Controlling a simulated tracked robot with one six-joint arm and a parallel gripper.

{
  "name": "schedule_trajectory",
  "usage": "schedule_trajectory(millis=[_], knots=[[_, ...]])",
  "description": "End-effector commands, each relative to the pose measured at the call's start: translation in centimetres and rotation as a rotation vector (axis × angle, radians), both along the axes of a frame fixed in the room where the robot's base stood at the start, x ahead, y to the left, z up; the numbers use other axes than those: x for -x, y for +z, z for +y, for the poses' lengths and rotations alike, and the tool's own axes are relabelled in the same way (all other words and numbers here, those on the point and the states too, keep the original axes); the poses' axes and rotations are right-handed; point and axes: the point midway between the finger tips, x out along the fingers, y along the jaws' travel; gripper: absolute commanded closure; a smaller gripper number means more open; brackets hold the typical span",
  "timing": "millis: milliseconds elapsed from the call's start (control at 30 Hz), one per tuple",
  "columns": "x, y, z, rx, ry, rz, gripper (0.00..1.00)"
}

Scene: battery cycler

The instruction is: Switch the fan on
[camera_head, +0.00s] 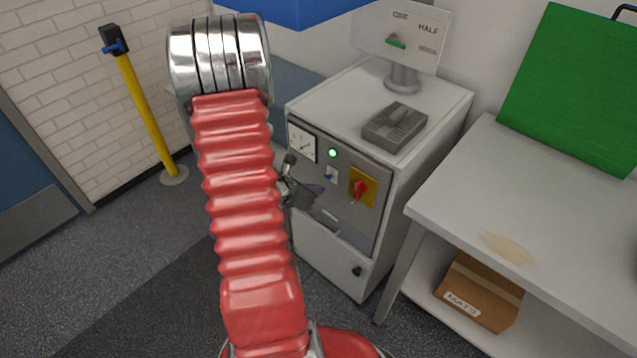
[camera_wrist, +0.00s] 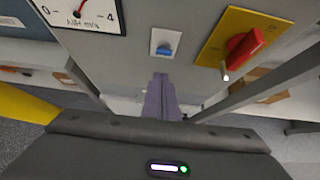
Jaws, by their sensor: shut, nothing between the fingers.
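The grey cabinet's front panel (camera_head: 345,217) carries a round-scaled air gauge (camera_head: 302,143), a lit green lamp (camera_head: 332,153), a small blue switch (camera_head: 330,175) on a white plate and a red rotary knob (camera_head: 359,189) on a yellow plate. The blue switch (camera_wrist: 164,48) and red knob (camera_wrist: 243,48) also show in the wrist view; which one works the fan is not labelled there. My gripper (camera_head: 318,193) is in front of the panel. Its fingers (camera_wrist: 161,82) are shut and empty, and appear just below the blue switch. Contact cannot be told.
A grey device (camera_head: 395,127) and a display on a stand (camera_head: 402,35) are on the cabinet top. A white table (camera_head: 550,215) stands close on the right, with a cardboard box (camera_head: 479,291) beneath. A yellow post (camera_head: 145,115) stands left; the floor there is open.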

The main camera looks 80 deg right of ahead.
Motion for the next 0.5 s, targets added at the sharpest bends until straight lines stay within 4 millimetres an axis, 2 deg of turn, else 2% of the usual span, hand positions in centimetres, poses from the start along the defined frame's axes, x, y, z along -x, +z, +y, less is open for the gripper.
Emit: schedule_trajectory(millis=[133,500], knots=[[-0.3,-1.1,0.9,-0.004,0.001,-0.001,1.00],[-1.1,1.5,2.0,-0.003,0.001,-0.003,1.00]])
